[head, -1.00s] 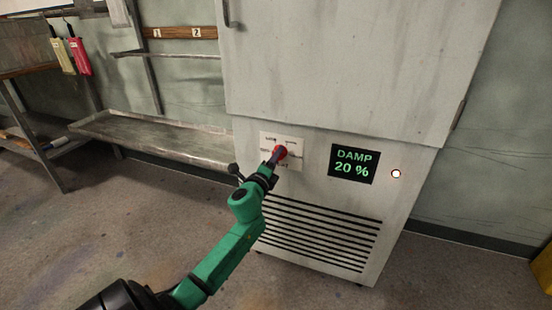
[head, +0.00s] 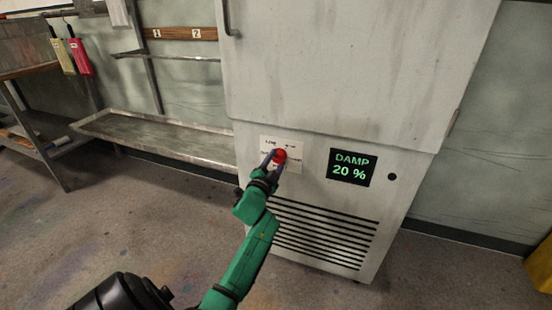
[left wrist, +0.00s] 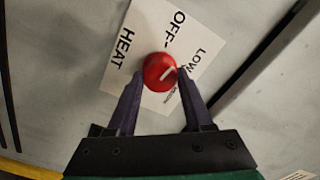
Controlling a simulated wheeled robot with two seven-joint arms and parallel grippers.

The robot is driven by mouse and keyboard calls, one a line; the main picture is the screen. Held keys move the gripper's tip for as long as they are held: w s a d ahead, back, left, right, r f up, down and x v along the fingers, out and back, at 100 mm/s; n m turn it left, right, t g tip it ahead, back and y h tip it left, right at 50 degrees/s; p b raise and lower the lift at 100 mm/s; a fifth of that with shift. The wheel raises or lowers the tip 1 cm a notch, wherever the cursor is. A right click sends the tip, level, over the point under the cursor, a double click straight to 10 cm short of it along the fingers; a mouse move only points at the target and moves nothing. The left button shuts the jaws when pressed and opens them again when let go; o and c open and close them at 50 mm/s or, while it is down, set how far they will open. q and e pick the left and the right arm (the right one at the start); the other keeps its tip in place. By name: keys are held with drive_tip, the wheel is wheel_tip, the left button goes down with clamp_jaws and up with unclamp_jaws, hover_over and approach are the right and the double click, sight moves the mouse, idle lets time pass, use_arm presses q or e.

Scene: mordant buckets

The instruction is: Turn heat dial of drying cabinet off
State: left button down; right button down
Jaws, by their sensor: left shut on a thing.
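The drying cabinet (head: 315,215) stands in the middle of the head view, its door closed. Its red heat dial (head: 280,156) sits on a white label plate (head: 295,164) on the lower front. My left gripper (head: 275,160) is at the dial, shut on it. In the left wrist view the fingers (left wrist: 160,76) are on either side of the red dial (left wrist: 158,66). My right gripper is not in view.
The display (head: 351,168) reads DAMP 20 %. The small round lamp (head: 392,177) beside it is dark. A vent grille (head: 318,236) lies below. A metal shelf (head: 160,140) stands left of the cabinet. The floor in front is open.

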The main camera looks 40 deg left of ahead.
use_arm(q)
drive_tip(key=n+p, duration=0.2)
drive_tip(key=n, duration=0.2)
drive_tip(key=shift+n, duration=0.3)
drive_tip(key=shift+f+n+p, duration=0.1)
drive_tip(key=shift+n+p, duration=0.35)
drive_tip(key=shift+n, duration=0.05)
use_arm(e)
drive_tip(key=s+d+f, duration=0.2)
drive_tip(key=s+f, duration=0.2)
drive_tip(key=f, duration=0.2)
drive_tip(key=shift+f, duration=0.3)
use_arm(q)
drive_tip(key=shift+c, duration=1.5)
unclamp_jaws()
